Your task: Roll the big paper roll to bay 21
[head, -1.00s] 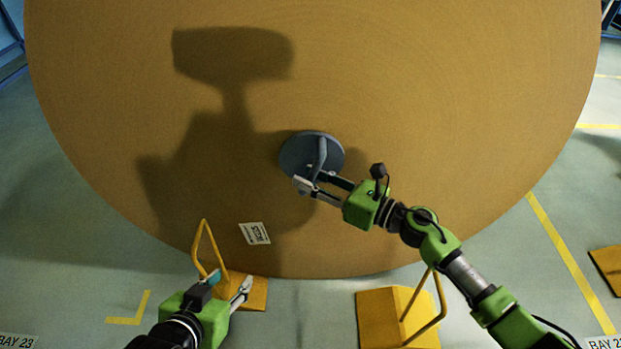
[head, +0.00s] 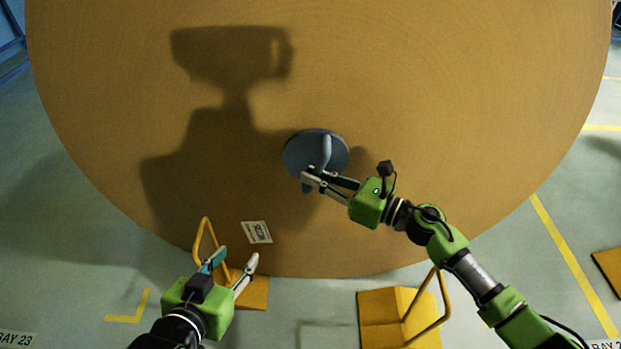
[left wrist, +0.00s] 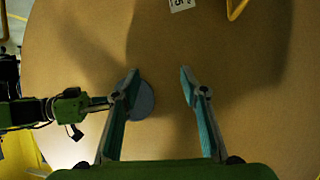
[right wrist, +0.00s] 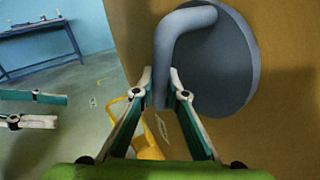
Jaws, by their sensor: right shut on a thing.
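The big paper roll (head: 420,90) stands on its curved side with its flat brown end facing me and fills most of the head view. A round grey hub (head: 300,150) with a bent handle sits on that end; the handle (right wrist: 180,40) is large in the right wrist view. My right gripper (head: 308,180) is shut on the handle. My left gripper (head: 238,262) is open and empty, low in front of the roll, near a yellow wedge. A small white label (head: 257,232) is on the roll's end. The bay sign at lower right (head: 606,343) is cut off.
One yellow wedge with a loop handle (head: 252,290) lies at the roll's lower left, another (head: 380,318) at its lower right. A BAY 23 sign (head: 18,338) is at lower left. Yellow floor lines (head: 570,260) run at right. A blue table (right wrist: 40,28) stands by the wall.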

